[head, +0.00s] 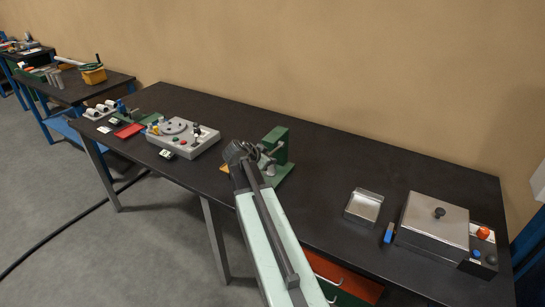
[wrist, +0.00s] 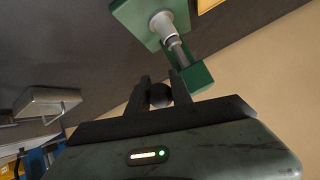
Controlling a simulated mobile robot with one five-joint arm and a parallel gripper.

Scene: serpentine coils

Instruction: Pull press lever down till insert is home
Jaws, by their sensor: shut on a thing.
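The green press (head: 278,155) stands on the dark bench near the middle of the head view, partly hidden behind my gripper and arm. In the wrist view its green body (wrist: 197,78) and a pale cylinder with a metal rod (wrist: 163,26) show. My gripper (head: 238,151) is at the press's left front side. In the wrist view my gripper (wrist: 159,88) is shut on a dark round knob (wrist: 160,95), which appears to be the end of the press lever. The insert cannot be made out.
A grey panel with knobs (head: 201,140) and a red plate (head: 129,130) lie left of the press. A small metal tray (head: 364,206) and a lidded metal box (head: 432,222) stand to the right. The bench between press and tray is clear.

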